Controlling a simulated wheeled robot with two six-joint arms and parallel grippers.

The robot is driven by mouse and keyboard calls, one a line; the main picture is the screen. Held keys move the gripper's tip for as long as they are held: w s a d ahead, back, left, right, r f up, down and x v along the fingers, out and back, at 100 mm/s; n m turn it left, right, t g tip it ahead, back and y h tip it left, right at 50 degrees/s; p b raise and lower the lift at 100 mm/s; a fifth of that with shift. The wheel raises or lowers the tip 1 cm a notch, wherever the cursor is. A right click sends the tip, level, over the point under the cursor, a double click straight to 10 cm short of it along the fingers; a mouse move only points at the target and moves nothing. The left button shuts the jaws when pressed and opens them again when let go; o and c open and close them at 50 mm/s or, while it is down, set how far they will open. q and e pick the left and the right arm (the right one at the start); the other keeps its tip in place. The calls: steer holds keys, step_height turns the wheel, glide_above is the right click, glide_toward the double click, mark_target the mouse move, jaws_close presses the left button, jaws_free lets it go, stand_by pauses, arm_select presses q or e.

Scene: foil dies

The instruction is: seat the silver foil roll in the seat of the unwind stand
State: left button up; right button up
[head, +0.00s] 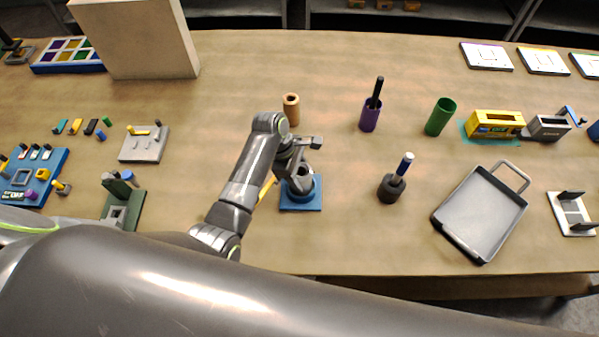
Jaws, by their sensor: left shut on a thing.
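A blue stand with a square base (302,206) and a round blue seat is on the table in the middle; I take it for the unwind stand. My left gripper (298,170) is right over this seat, pointing down, shut on a grey, round thing that looks like the silver foil roll (303,183). The roll is mostly hidden by the gripper. It is at or just above the seat; I cannot tell whether it touches the seat. My right gripper is not in view.
A copper-brown roll (291,108) stands just behind the stand. A dark holder with a blue-handled tool (392,188) and a grey tray (480,215) are to the right. A grey plate (145,145) and a green fixture (122,200) are to the left.

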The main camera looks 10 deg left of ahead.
arm_select(q)
steer(key=shift+f, duration=0.25)
steer(key=shift+f, duration=0.1)
steer(key=o, duration=1.2)
steer(key=shift+a+r, duration=0.15)
steer(key=shift+r, duration=0.5)
steer(key=b+v, duration=0.1)
steer(key=v, duration=1)
steer(key=shift+f, duration=0.1)
